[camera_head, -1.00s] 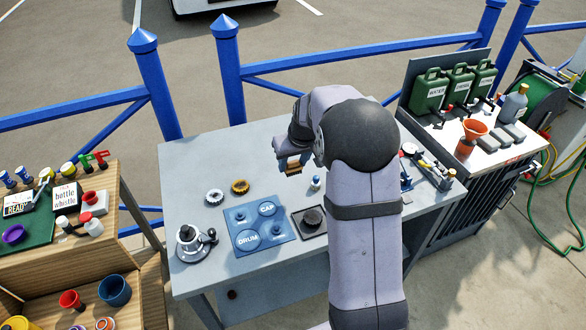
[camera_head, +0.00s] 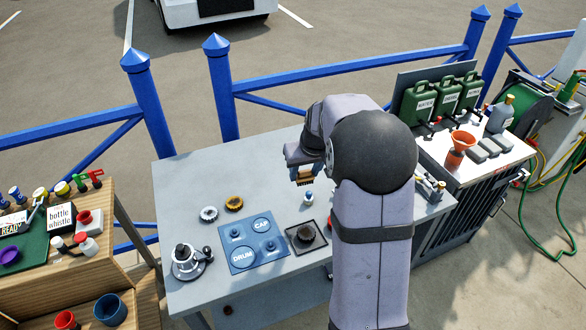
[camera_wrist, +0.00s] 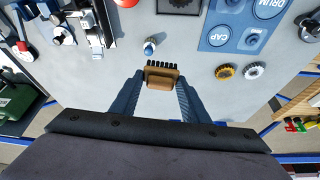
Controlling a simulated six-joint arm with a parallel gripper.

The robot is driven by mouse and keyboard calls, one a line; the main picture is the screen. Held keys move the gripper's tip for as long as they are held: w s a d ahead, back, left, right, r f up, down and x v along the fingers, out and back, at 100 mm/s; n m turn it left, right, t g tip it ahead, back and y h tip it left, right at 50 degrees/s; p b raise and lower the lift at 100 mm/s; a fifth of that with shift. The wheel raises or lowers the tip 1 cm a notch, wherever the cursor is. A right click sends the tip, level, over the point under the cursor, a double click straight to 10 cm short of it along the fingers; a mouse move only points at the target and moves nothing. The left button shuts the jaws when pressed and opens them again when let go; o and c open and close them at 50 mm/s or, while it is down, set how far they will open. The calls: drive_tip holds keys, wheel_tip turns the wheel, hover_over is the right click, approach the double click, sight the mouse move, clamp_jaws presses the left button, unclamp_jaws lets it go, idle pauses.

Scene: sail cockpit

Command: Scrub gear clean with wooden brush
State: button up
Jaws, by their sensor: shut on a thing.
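My gripper (camera_wrist: 161,95) is shut on the wooden brush (camera_wrist: 160,78), a small tan block with dark bristles. The brush also shows in the head view (camera_head: 303,176), held above the grey table, bristles toward the table. Two gears lie on the table left of the gripper in the head view: a brass-coloured gear (camera_head: 234,203) and a silver-grey gear (camera_head: 208,214). In the wrist view the brass gear (camera_wrist: 225,72) and the silver gear (camera_wrist: 254,70) lie right of the brush. The brush is apart from both gears.
A blue mat (camera_head: 231,238) marked DRUM and CAP lies in front of the gears. A black square tray (camera_head: 319,240) with a dark round part and a small blue-capped bottle (camera_head: 308,198) are near. A silver winch-like part (camera_head: 186,262) stands at the front left. The back left of the table is clear.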

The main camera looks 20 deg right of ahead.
drive_tip(key=s+a+f+n, duration=0.1)
drive_tip(key=s+f, duration=0.2)
drive_tip(key=s, duration=0.2)
drive_tip(key=shift+s+a+f+y, duration=0.3)
drive_tip(key=shift+s+f, duration=0.05)
drive_tip(key=shift+f, duration=0.05)
drive_tip(key=shift+f, duration=0.1)
